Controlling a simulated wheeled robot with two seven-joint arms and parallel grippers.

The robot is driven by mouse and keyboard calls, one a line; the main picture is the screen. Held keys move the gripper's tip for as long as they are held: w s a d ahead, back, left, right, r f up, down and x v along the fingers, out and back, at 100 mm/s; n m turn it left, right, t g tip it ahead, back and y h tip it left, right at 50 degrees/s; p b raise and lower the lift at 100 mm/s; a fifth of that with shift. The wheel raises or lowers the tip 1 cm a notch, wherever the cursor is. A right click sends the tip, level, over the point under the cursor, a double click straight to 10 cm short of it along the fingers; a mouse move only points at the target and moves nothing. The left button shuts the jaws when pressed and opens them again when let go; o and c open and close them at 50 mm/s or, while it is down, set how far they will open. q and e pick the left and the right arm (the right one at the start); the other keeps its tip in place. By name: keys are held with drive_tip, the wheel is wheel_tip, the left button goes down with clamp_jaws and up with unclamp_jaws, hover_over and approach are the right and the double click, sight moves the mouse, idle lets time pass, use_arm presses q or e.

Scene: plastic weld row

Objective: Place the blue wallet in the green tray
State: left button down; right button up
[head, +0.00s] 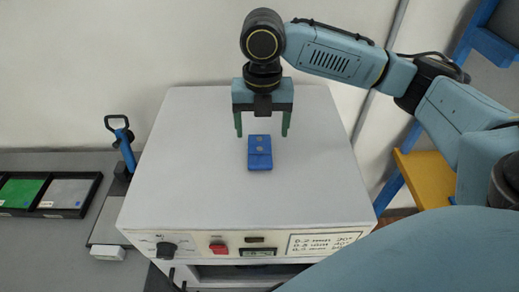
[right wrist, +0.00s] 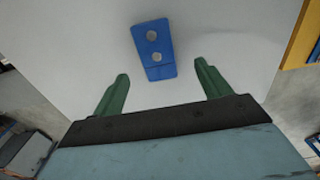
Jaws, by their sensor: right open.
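The blue wallet (head: 260,153) lies flat on the light grey top of a machine in the head view, with two round snaps on it. It also shows in the right wrist view (right wrist: 154,50), ahead of the fingertips and between their lines. My right gripper (head: 262,135) is open and empty, pointing down just behind the wallet. Its green fingers (right wrist: 160,85) are wide apart and do not appear to touch the wallet. The green tray (head: 21,193) is at the far left, a green section within a black frame. My left gripper is not in view.
A grey section (head: 68,193) sits beside the green one in the black frame. A blue-handled tool (head: 122,145) stands between frame and machine. The machine (head: 190,200) has a front panel with a knob and red switch. Its top around the wallet is clear.

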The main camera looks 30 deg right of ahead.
sight(260, 149)
drive_tip(key=shift+w+a+f+p, duration=0.1)
drive_tip(key=shift+f+p, duration=0.1)
drive_tip(key=shift+f, duration=1.35)
drive_tip(key=shift+w+a+f+p, duration=0.1)
drive_tip(key=shift+f+p, duration=0.1)
drive_tip(key=shift+f, duration=1.3)
drive_tip(key=c, duration=1.2)
drive_tip(key=shift+o, duration=0.2)
drive_tip(key=shift+r, duration=0.15)
